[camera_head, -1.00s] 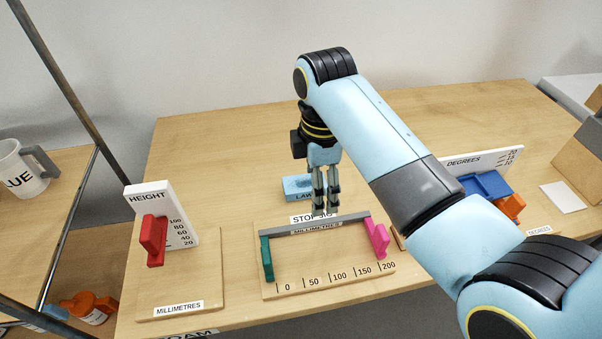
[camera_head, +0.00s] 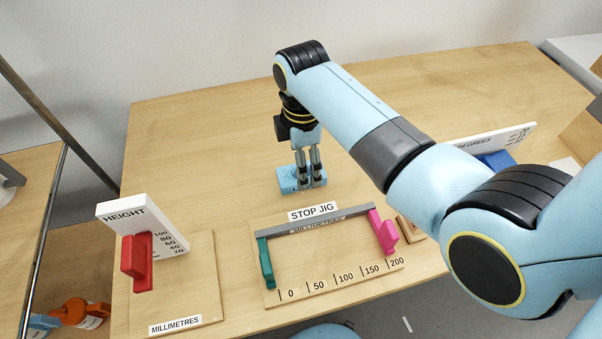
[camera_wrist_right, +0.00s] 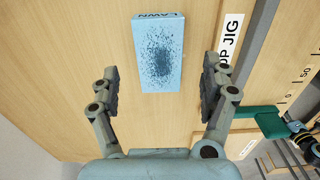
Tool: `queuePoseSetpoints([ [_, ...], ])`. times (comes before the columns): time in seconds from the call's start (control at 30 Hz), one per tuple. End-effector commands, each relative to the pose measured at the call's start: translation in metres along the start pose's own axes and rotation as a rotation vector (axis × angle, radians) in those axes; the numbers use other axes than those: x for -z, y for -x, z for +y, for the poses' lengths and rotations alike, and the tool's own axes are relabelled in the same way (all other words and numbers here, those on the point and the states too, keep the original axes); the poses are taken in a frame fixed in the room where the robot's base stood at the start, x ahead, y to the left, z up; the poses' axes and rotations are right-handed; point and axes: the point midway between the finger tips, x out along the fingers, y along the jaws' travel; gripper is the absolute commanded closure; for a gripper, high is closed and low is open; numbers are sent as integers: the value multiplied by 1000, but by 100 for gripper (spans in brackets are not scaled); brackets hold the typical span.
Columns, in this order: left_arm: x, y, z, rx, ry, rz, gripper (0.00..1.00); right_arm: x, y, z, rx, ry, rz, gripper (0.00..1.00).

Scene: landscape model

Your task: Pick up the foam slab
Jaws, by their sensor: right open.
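The foam slab appears to be the light blue block (camera_head: 287,180) lettered LAWN, lying on the wooden table behind the stop jig. In the right wrist view the slab (camera_wrist_right: 158,50) shows a dark speckled patch on its top. My right gripper (camera_head: 309,182) points down at the slab and partly hides it in the head view. In the wrist view my right gripper (camera_wrist_right: 160,85) is open, its fingers spread wider than the slab, with nothing between them. The slab lies ahead between the finger lines; the height gap is hard to tell. My left gripper is out of view.
The stop jig (camera_head: 330,288), with green and pink stops, stands in front of the slab. A height gauge (camera_head: 150,235) with a red slider is at left. A degrees gauge (camera_head: 490,145) is at right, partly behind my arm. The table behind the slab is clear.

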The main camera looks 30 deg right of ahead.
Motion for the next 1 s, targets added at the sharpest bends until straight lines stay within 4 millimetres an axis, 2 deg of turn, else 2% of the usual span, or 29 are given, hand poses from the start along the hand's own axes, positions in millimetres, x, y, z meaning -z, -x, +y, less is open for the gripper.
queuePoseSetpoints([
  [0.2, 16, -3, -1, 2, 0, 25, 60, 1, -34, 1, 4, 0, -1, 20],
  [0.5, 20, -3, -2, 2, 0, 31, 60, 1, -40, 1, 1, -1, 0, 20],
  [0.8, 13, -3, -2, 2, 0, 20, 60, 1, -39, 1, 2, -1, 0, 58],
  [1.0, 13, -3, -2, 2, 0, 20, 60, 1, -39, 1, 2, -1, 0, 59],
])
